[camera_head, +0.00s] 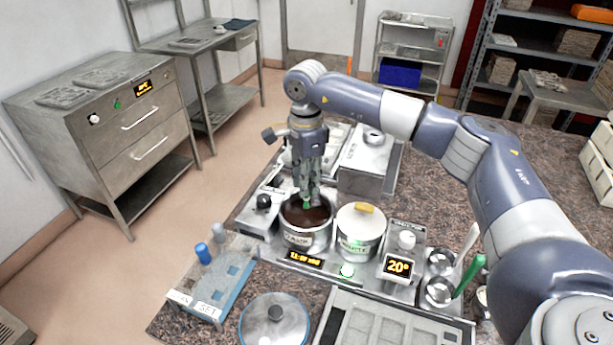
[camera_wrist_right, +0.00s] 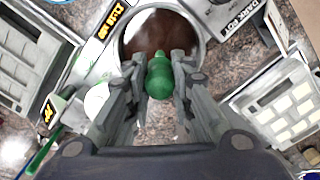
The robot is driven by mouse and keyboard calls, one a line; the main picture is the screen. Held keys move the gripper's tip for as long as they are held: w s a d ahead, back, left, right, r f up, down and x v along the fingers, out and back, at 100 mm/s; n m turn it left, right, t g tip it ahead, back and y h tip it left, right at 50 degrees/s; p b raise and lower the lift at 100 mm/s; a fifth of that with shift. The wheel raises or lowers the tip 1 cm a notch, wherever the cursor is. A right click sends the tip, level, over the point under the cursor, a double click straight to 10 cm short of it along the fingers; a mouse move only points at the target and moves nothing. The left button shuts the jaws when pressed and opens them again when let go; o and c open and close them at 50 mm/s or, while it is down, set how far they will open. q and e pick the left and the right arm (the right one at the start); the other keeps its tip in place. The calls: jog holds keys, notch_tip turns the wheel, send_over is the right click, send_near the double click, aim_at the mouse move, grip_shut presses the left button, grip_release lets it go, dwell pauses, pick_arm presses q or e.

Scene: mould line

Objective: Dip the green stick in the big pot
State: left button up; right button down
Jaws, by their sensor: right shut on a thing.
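The green stick (camera_wrist_right: 158,76) is between the fingers of my right gripper (camera_wrist_right: 158,68), which is shut on it. In the head view, my right gripper (camera_head: 308,188) points down over an open metal pot (camera_head: 305,239) of dark brown liquid. Only a small green end of the stick (camera_head: 306,205) shows below the fingers, within the pot's mouth. I cannot tell whether it touches the liquid. In the wrist view the pot's rim (camera_wrist_right: 203,42) lies just beyond the stick. My left gripper is not in view.
A pot with a yellow-handled lid (camera_head: 361,233) stands right beside the open pot. A blue rack (camera_head: 231,277) with a blue stick (camera_head: 203,253) and a grey stick (camera_head: 218,231) is at left. A lidded pot (camera_head: 275,322) and a metal tray (camera_head: 390,325) are in front.

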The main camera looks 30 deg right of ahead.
aim_at(307, 197)
jog(key=shift+s+f, duration=0.1)
jog(key=shift+f, duration=0.35)
jog(key=shift+f+b, duration=0.25)
jog(key=shift+b, duration=0.15)
jog(key=shift+f+b, duration=0.6)
jog(key=shift+f, duration=0.65)
jog(key=shift+f+b, duration=0.5)
jog(key=shift+b, duration=0.1)
jog(key=shift+f, duration=0.25)
jog(key=shift+f+b, duration=0.2)
jog(key=shift+b, duration=0.1)
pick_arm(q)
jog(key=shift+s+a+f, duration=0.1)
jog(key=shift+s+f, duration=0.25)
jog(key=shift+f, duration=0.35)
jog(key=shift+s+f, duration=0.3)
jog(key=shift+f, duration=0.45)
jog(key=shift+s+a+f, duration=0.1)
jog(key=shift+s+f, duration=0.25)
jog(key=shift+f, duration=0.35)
pick_arm(e)
jog(key=shift+r, duration=0.15)
